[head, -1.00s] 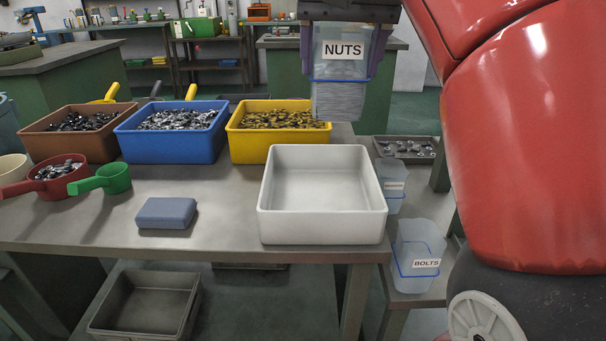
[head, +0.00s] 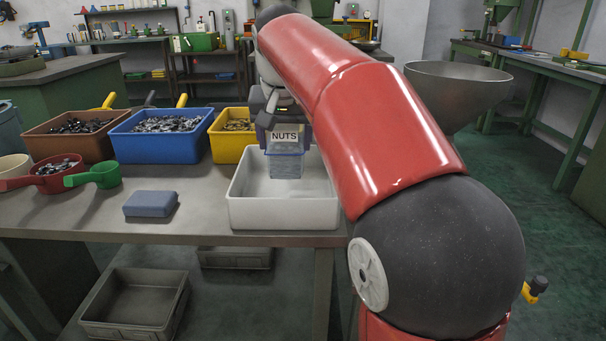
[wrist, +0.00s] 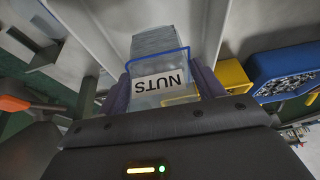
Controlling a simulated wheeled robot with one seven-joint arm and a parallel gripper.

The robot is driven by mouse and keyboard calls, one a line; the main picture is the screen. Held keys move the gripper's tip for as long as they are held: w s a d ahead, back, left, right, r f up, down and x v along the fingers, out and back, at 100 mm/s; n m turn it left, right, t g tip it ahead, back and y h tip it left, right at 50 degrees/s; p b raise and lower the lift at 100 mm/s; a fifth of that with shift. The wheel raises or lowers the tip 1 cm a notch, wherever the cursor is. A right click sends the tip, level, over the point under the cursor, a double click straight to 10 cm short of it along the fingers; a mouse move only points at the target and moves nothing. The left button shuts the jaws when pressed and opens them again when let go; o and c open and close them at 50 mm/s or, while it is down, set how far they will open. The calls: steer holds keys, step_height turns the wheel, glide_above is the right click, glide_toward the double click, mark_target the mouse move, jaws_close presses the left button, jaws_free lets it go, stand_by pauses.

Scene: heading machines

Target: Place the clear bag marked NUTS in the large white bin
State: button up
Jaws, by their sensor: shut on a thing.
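The clear bag marked NUTS (head: 285,162) hangs upright from my gripper (head: 284,124), its label facing the head camera. In the head view it appears over the inside of the large white bin (head: 283,216), with its lower end below the bin's far rim. I cannot tell whether it touches the bin floor. In the wrist view the bag (wrist: 160,62) sits between the two purple fingers of my gripper (wrist: 165,90), which are shut on it. The white bin looks otherwise empty, though my red arm hides its right side.
Brown (head: 80,147), blue (head: 158,148) and yellow (head: 228,147) bins of hardware stand behind and left of the white bin. A blue-grey block (head: 150,204), a green scoop (head: 98,175) and a red scoop (head: 62,178) lie left. A metal hopper (head: 458,88) stands at right.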

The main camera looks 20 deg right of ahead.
mark_target(284, 154)
step_height(284, 154, down, 6)
steer(key=shift+w+r+b, duration=0.15)
steer(key=shift+r+b, duration=0.05)
steer(key=shift+b, duration=1.05)
steer(key=shift+r, duration=0.15)
steer(key=o, duration=1.2)
steer(key=shift+c, duration=0.2)
steer(key=p+v, duration=0.2)
steer(key=v, duration=1)
steer(key=s+d+f+n, duration=0.1)
steer(key=s+f, duration=1.1)
steer(key=s+d+f+n+t+y, duration=0.1)
steer(key=s+f+n, duration=0.1)
steer(key=s+f, duration=0.9)
steer(key=shift+s+d+f+n, duration=0.3)
steer(key=shift+s+f, duration=0.1)
steer(key=shift+f, duration=0.35)
